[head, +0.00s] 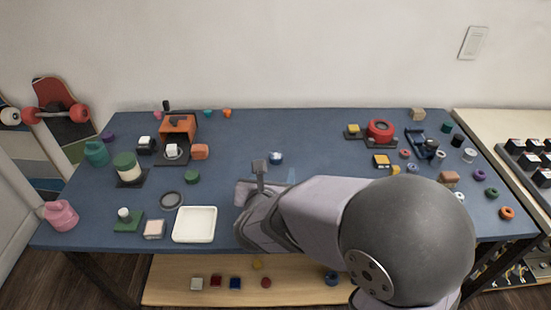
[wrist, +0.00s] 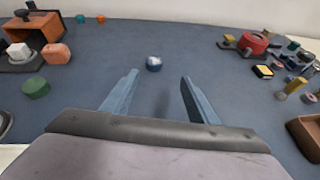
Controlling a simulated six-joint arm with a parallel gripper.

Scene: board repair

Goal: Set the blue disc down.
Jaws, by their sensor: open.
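A small round blue piece with a pale, shiny top (head: 276,157) rests on the blue tabletop near the middle; it looks like the blue disc. In the wrist view the same piece (wrist: 154,64) lies just past my fingertips, between their lines. My gripper (wrist: 160,77) is open, with its two blue fingers spread and nothing between them. In the head view my gripper (head: 277,174) is low over the table, just in front of the piece, and partly hidden by my arm. I cannot tell whether a finger touches it.
A white tray (head: 194,239) and a dark grey ring (head: 172,199) lie to the left. A green disc (head: 192,177) is near an orange machine (head: 178,128). A red round part (head: 380,129) and several small parts crowd the right. The table around the blue piece is clear.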

